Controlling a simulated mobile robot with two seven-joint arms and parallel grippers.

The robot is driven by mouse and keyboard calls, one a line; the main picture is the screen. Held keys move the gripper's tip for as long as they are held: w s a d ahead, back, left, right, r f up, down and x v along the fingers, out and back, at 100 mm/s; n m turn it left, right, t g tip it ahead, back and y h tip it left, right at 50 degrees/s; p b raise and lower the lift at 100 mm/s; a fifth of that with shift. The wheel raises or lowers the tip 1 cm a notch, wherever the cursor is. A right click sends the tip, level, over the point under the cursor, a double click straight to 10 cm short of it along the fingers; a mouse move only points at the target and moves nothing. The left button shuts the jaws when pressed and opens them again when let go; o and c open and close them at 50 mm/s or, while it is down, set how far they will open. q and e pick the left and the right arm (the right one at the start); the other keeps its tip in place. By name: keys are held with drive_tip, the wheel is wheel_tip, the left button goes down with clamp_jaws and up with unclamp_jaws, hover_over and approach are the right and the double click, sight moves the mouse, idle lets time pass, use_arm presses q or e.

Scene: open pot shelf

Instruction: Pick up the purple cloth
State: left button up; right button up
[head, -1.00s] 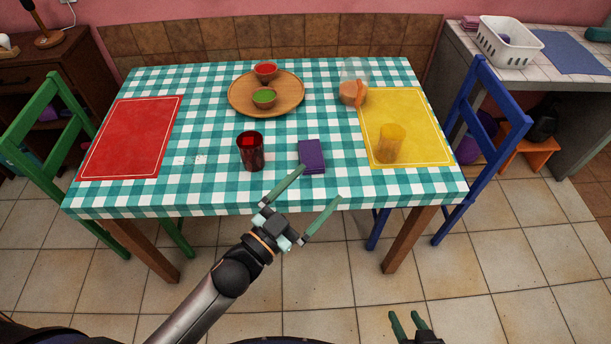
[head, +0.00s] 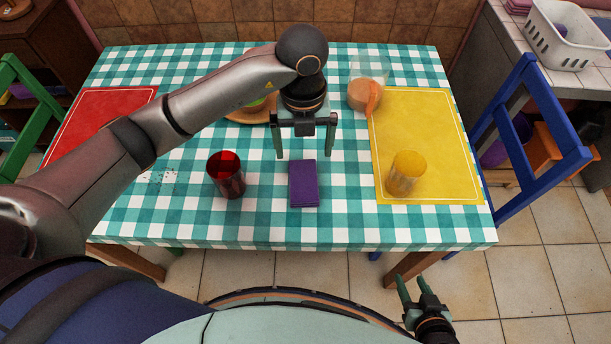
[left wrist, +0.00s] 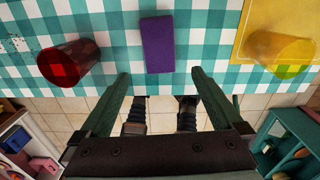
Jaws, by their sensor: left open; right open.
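The purple cloth (head: 303,184) is a folded rectangle lying flat on the checked tablecloth (head: 270,225), between the red glass and the yellow mat. In the left wrist view the cloth (left wrist: 157,44) lies beyond the fingertips, centred between them. My left gripper (head: 303,155) is open and empty, pointing down over the table just behind the cloth in the head view. It also shows in the left wrist view (left wrist: 160,75). My right gripper (head: 414,285) is open and empty, low in front of the table at the right.
A red glass (head: 226,176) stands left of the cloth. A yellow glass (head: 405,174) stands on the yellow mat (head: 430,130) at right. A jar with orange contents (head: 366,92) stands behind. My left arm partly hides the wooden tray (head: 240,117) and red mat (head: 95,105).

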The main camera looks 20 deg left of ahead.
use_arm(q)
hover_over(303, 179)
drive_tip(key=f, duration=0.5)
drive_tip(key=shift+s+d+f, duration=0.1)
drive_tip(key=shift+s+f, duration=0.15)
drive_tip(key=shift+f, duration=0.15)
drive_tip(key=shift+w+f, duration=0.2)
drive_tip(key=shift+f, duration=2.9)
drive_tip(key=c, duration=1.2)
drive_tip(key=shift+r, duration=0.1)
